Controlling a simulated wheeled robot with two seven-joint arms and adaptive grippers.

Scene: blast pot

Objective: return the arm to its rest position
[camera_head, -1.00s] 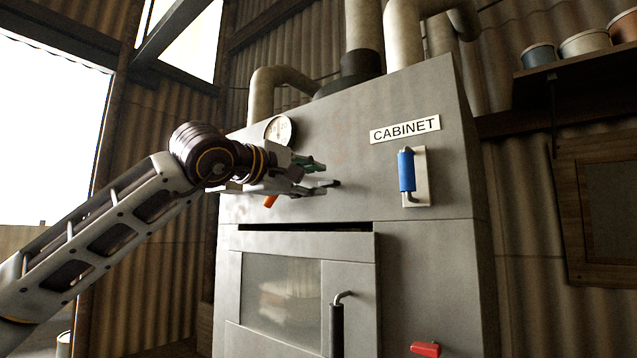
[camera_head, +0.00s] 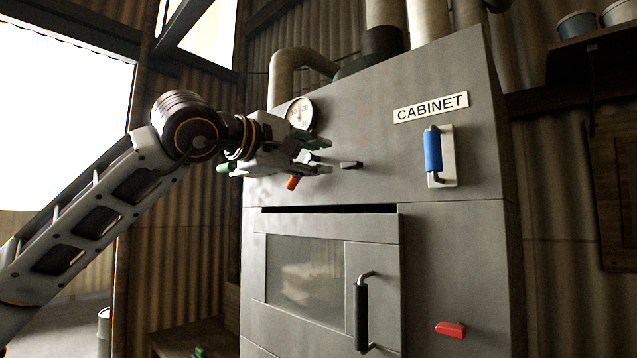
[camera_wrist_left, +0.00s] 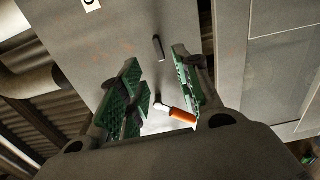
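My left gripper (camera_head: 322,157) is in front of the grey cabinet's (camera_head: 445,250) upper front, below the round gauge (camera_head: 299,112). Its green-padded fingers are spread, and in the left wrist view the gripper (camera_wrist_left: 158,88) is open with nothing held between them. A small dark stub (camera_head: 351,164) sticks out of the cabinet front just right of the fingertips, apart from them; it also shows in the left wrist view (camera_wrist_left: 158,47). An orange-ended lever (camera_head: 292,183) shows just below the fingers, and in the left wrist view (camera_wrist_left: 181,115) behind them. My right gripper is not in view.
The cabinet has a blue handle (camera_head: 433,150), a windowed door with a dark handle (camera_head: 361,317) and a red lever (camera_head: 451,329). Pipes (camera_head: 290,75) rise behind it. A shelf with pots (camera_head: 577,24) is at upper right. Open space lies left of the cabinet.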

